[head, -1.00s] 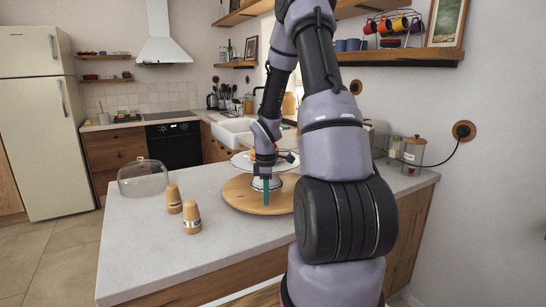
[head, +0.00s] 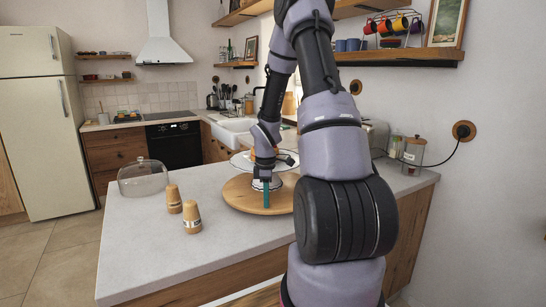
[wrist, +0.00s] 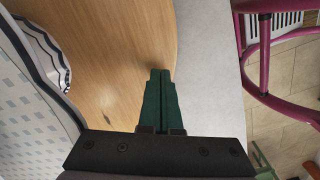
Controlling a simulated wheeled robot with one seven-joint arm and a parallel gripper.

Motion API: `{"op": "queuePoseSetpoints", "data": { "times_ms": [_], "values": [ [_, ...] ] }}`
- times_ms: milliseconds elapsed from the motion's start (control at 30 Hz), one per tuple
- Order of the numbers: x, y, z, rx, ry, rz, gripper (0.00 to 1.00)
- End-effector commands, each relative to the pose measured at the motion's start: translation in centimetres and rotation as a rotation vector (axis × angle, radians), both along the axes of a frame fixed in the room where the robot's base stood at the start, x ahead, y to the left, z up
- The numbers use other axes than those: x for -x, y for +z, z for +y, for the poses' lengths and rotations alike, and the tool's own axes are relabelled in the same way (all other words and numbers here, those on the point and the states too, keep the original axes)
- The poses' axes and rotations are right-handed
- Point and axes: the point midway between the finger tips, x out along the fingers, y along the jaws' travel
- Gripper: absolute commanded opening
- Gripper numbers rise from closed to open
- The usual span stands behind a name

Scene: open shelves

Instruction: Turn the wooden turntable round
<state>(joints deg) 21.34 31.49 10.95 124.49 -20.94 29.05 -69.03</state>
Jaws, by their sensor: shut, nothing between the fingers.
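The wooden turntable (head: 240,198) is a round board lying flat on the grey counter, partly hidden by my arm in the head view. Its wood grain and curved edge fill much of the wrist view (wrist: 125,50). A white stand with a plate (head: 240,161) on top stands on the turntable, and its striped foot shows in the wrist view (wrist: 42,45). My gripper (head: 266,205) points down with green fingers shut and empty, over the near part of the turntable. In the wrist view the fingertips (wrist: 161,72) are near the turntable's edge; I cannot tell whether they touch it.
Two wooden shakers (head: 191,217) and a glass dome (head: 142,177) stand on the counter (head: 150,245) left of the turntable. Glass jars (head: 413,153) stand at the back right by the wall. The counter's front left is clear. A pink chair (wrist: 265,60) stands beyond the counter edge.

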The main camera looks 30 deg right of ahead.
Motion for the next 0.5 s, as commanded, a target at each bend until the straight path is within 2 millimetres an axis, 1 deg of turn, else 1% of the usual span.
{"op": "queuePoseSetpoints", "data": {
  "times_ms": [200,500],
  "values": [
    [0.02,-0.61,0.02,0.0,0.0,0.001,0.0],
    [0.35,-0.49,-0.64,0.0,-0.002,0.0,0.0]
  ]
}}
